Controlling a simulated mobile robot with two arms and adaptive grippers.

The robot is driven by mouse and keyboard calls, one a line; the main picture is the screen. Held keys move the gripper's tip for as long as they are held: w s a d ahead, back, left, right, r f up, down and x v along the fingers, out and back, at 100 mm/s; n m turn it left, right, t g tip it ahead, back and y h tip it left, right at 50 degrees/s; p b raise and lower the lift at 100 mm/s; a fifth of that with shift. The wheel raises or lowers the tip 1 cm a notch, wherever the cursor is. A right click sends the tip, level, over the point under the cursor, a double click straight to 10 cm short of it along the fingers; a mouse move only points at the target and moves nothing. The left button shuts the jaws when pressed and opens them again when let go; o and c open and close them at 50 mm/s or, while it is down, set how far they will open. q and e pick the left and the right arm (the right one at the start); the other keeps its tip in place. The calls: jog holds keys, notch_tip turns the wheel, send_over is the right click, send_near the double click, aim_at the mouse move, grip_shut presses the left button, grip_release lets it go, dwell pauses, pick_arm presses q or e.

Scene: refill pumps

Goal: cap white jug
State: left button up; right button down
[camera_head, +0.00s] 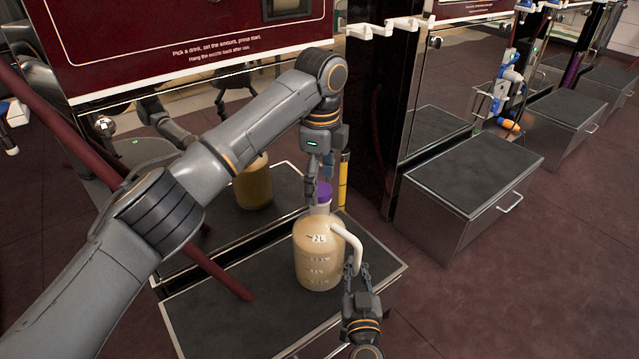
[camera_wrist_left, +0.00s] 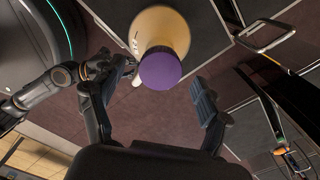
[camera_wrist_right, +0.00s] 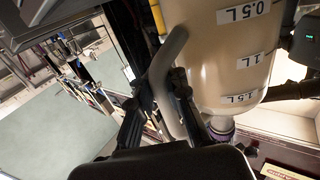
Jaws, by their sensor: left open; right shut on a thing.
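The white jug (camera_head: 318,262), translucent with tan liquid inside, stands upright on the dark top of a low platform (camera_head: 230,315). A purple cap (camera_head: 322,193) sits on its neck; from these views I cannot tell how tightly it is seated. My left gripper (camera_head: 313,190) is open above and beside the cap. In the left wrist view the cap (camera_wrist_left: 160,68) lies between and beyond the spread fingers. My right gripper (camera_head: 359,275) is shut on the jug's pale handle (camera_head: 350,245). The handle (camera_wrist_right: 165,75) also shows between its fingers in the right wrist view.
A maroon dispenser panel (camera_head: 190,35) rises behind the jug, with a dark red hose (camera_head: 75,120) on the left. Open floor lies at the lower right.

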pick_arm(q)
notch_tip(320, 180, up, 11)
pick_arm(e)
jog(key=shift+d+f, duration=0.1)
dwell(0.3)
jog(key=c, duration=1.2)
grip_release()
jog(key=s, duration=1.2)
pick_arm(q)
jog(key=shift+s, duration=0.1)
pick_arm(e)
jog(key=shift+s, duration=0.1)
